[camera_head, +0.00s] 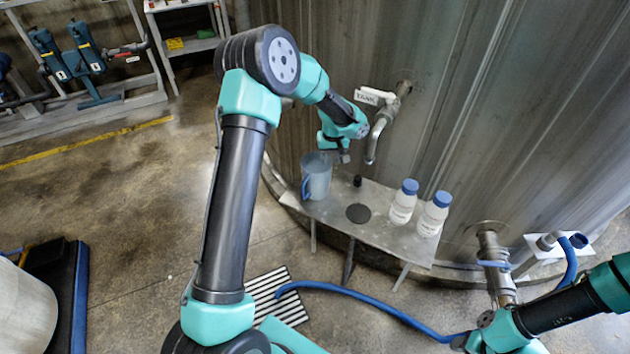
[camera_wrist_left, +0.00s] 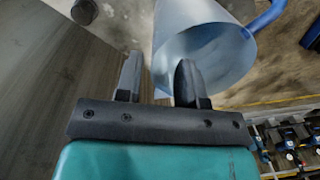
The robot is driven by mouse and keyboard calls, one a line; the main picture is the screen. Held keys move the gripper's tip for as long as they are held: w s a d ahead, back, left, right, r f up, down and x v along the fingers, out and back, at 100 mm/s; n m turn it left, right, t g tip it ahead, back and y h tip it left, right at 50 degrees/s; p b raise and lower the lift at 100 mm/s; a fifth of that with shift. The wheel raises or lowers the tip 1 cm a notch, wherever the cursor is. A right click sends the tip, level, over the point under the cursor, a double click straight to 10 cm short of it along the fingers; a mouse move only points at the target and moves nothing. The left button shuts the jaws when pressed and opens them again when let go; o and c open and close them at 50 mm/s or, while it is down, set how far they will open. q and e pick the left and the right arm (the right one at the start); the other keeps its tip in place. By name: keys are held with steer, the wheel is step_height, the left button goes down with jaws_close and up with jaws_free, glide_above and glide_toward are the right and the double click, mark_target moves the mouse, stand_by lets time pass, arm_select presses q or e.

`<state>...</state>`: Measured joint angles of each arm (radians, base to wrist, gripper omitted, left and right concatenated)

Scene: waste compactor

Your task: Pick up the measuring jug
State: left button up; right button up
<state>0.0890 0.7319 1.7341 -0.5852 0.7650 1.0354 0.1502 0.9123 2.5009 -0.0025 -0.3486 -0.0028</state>
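The measuring jug (camera_head: 318,180) is a translucent blue-grey jug standing upright at the left end of a metal shelf (camera_head: 385,236), its blue handle to the left. My left gripper (camera_head: 345,157) is just above and to the right of its rim. In the left wrist view the jug (camera_wrist_left: 205,58) shows its open mouth and blue handle. The left gripper's fingers (camera_wrist_left: 159,62) are apart, with the jug's rim edge appearing between them; contact cannot be told. My right gripper (camera_head: 472,342) is low at the bottom right, its fingers unclear.
Two white bottles with blue caps (camera_head: 403,202) (camera_head: 433,214) stand on the shelf's right part. A dark disc (camera_head: 358,213) and a small black item (camera_head: 357,181) are nearer the jug. A tap (camera_head: 380,135) juts from the tank above. A blue hose (camera_head: 370,311) crosses the floor.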

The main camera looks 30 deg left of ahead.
arm_select(q)
steer(key=shift+f, duration=0.1)
steer(key=shift+w+f, duration=0.1)
steer(key=shift+f, duration=2.5)
jaws_close()
